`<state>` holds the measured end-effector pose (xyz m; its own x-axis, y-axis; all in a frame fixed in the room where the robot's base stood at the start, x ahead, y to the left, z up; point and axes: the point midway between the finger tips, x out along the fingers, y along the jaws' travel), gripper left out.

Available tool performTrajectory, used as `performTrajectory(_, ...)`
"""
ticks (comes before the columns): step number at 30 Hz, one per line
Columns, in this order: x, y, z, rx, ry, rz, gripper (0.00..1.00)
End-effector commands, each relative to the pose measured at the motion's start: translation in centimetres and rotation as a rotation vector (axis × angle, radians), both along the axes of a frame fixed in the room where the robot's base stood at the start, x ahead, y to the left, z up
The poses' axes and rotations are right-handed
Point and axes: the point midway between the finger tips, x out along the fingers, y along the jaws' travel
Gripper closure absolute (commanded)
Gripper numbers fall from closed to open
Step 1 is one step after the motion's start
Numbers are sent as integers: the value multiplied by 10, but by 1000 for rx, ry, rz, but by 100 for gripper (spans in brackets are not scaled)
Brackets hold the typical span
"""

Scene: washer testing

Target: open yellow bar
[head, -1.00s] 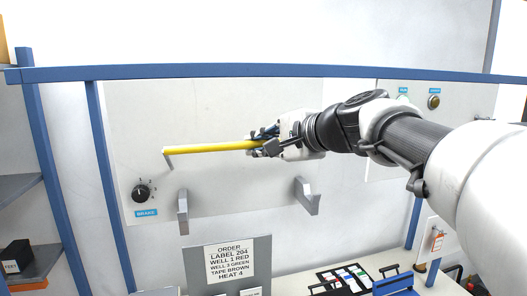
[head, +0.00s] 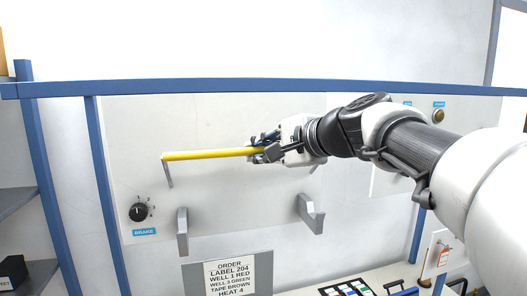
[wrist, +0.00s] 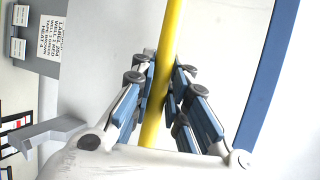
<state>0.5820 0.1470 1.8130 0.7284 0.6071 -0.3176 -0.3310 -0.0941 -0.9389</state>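The yellow bar (head: 205,155) runs nearly level in front of the pale panel, above two grey hook brackets, left (head: 183,232) and right (head: 311,214). A short grey arm (head: 169,173) slopes down from its left end toward the panel. My gripper (head: 258,152) is at the bar's right part in the head view and covers its right end there. In the wrist view the bar (wrist: 170,30) passes between the blue-padded fingers of my gripper (wrist: 164,65), which look closed against it from both sides. The bar is apart from both brackets.
A black knob (head: 138,212) over a BRAKE label (head: 144,232) sits at the panel's lower left. A blue frame rail (head: 230,86) crosses above the bar. Below stand an order sign (head: 230,277) and a black tray (head: 346,288). Open space lies left of the bar.

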Motion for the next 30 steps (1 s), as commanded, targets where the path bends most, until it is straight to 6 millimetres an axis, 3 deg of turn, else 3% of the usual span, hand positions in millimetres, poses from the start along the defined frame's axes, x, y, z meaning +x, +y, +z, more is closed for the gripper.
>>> performTrajectory(8,0,0,0,0,0,0,66)
performTrajectory(19,-3,-3,1,-1,0,0,66)
performTrajectory(23,-15,-14,7,0,-1,-3,66)
performTrajectory(30,-53,-46,24,-1,-2,-4,66)
